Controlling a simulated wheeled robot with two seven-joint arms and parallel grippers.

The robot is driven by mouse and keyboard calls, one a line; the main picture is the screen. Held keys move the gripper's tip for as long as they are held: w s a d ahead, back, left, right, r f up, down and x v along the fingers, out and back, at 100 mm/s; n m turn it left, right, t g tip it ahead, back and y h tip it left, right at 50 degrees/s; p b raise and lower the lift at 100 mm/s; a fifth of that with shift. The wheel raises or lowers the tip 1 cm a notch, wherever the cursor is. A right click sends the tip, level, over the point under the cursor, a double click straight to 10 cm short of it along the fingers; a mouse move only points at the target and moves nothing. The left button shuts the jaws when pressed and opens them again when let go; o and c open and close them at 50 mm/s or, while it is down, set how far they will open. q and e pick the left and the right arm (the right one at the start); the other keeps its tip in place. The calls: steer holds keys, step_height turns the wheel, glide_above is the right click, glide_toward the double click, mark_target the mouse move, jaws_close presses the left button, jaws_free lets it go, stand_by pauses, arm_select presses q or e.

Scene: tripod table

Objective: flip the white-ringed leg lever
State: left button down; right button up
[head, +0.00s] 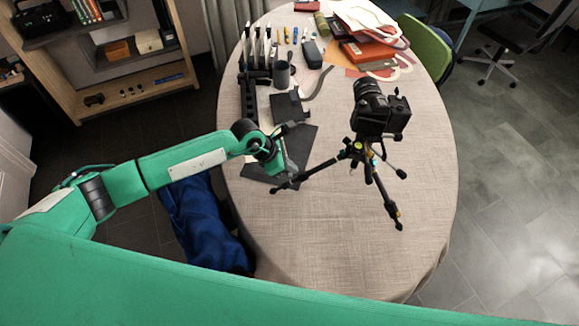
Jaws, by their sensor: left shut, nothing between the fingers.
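A small black tripod (356,152) stands on the table (330,250) with a black camera (378,112) on top. Its legs spread left, right and toward the front. Small coloured marks, yellow and cyan among them, show near the tops of the legs. The levers are too small for me to tell which has the white ring. My left gripper (291,181) is shut and empty, low over the table beside the left leg's lower end. I cannot tell whether it touches that leg. My right gripper is out of view.
A dark mat (258,170) lies under my left gripper. A grey mug (282,75), a black stand and several small tools stand behind it. Books and papers (368,50) are piled at the back. The table's front half is clear. A green chair (426,48) stands at the back right.

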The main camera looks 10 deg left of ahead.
arm_select(q)
steer(key=shift+d, duration=0.1)
stand_by(0.3)
steer(key=shift+w+d+r, duration=0.1)
steer(key=shift+d+r, duration=0.15)
steer(key=c, duration=1.9)
jaws_free()
steer(key=shift+r, duration=0.1)
